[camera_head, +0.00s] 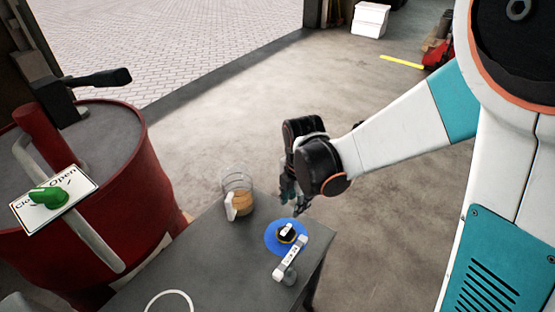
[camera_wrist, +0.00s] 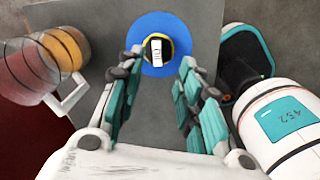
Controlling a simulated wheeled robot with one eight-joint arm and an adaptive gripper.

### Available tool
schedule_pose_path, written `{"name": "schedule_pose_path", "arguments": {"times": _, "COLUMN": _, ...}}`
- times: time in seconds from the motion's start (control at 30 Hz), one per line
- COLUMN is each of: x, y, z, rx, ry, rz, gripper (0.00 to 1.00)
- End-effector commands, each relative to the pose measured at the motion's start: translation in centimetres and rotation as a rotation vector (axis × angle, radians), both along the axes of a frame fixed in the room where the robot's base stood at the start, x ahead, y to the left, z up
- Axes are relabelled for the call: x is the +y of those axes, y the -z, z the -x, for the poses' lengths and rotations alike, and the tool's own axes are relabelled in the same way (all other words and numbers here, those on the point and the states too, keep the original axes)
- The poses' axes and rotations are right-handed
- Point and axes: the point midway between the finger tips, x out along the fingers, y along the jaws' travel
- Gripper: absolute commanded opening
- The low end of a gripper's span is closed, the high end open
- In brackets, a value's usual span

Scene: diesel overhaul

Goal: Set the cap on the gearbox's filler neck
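A small dark cap with a yellow ring and a white raised grip (camera_head: 287,231) lies on a round blue disc (camera_head: 271,238) near the table's far right corner. In the wrist view the cap (camera_wrist: 157,47) sits near the middle of the blue disc (camera_wrist: 140,30), just ahead of my fingertips. My gripper (camera_wrist: 158,68) is open and empty, its two fingers spread to either side of the cap's line. In the head view my gripper (camera_head: 298,205) hangs just beyond the disc, partly hidden by its own wrist. I cannot make out the gearbox or its filler neck.
A clear jug (camera_head: 238,192) of amber liquid stands left of the disc; it also shows in the wrist view (camera_wrist: 45,60). A white bar on a grey post (camera_head: 291,258) stands close in front of the disc. A red drum (camera_head: 120,185) with a green-handled valve (camera_head: 48,196) is left.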

Motion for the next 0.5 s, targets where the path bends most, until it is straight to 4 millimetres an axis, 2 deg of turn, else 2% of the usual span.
{"name": "schedule_pose_path", "arguments": {"times": 0.1, "x": 1.2, "y": 1.8, "z": 0.0, "rx": 0.037, "ry": -0.160, "rz": 0.017, "gripper": 0.33}}
{"name": "schedule_pose_path", "arguments": {"times": 0.2, "x": 1.7, "y": 2.8, "z": 0.1, "rx": 0.057, "ry": -0.243, "rz": 0.025, "gripper": 0.33}}
{"name": "schedule_pose_path", "arguments": {"times": 0.5, "x": 1.9, "y": 4.2, "z": 0.2, "rx": 0.069, "ry": -0.292, "rz": 0.029, "gripper": 0.33}}
